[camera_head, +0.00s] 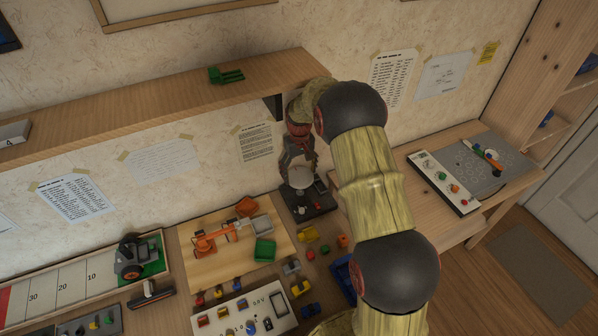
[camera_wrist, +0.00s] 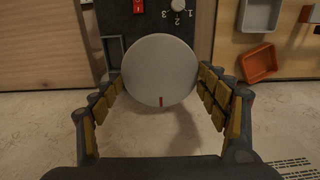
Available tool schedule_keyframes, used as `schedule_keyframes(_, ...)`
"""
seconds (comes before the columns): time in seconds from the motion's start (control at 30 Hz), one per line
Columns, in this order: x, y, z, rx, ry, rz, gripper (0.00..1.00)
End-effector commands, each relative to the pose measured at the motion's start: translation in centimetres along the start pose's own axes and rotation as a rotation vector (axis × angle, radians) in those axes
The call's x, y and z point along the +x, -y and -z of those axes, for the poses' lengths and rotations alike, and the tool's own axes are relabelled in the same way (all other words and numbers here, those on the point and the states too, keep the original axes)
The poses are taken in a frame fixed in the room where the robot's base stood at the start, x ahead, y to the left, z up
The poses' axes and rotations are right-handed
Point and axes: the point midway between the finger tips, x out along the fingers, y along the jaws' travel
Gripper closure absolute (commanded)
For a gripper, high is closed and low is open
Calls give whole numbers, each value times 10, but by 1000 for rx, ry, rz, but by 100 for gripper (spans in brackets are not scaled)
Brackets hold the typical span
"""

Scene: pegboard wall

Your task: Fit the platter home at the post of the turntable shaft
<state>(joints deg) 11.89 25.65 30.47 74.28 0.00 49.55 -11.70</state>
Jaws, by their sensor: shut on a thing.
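The platter (camera_wrist: 158,62) is a round pale grey disc with a short red mark near its rim. My gripper (camera_wrist: 160,78) is shut on it, with one padded finger at each side of the rim. In the head view the platter (camera_head: 301,178) shows below my gripper (camera_head: 299,166), over the dark turntable base (camera_head: 318,208) at the wall end of the bench. The base also shows beyond the platter in the wrist view (camera_wrist: 156,22). The post is hidden, apparently behind the platter. I cannot tell how large the gap between platter and base is.
The base carries a red switch (camera_wrist: 138,6), a numbered knob (camera_wrist: 178,5) and a small grey recess (camera_wrist: 113,50). An orange tray (camera_wrist: 258,63) lies to the right in the wrist view. A wall shelf (camera_head: 150,105) overhangs the bench. Toy blocks and vehicles crowd the front.

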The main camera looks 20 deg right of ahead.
Motion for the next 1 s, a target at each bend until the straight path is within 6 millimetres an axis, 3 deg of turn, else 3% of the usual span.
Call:
schedule_keyframes(0.5, 41, 0, 0, 0, 1, 0, 50)
schedule_keyframes(1.0, 48, 0, 0, 0, 0, 0, 50)
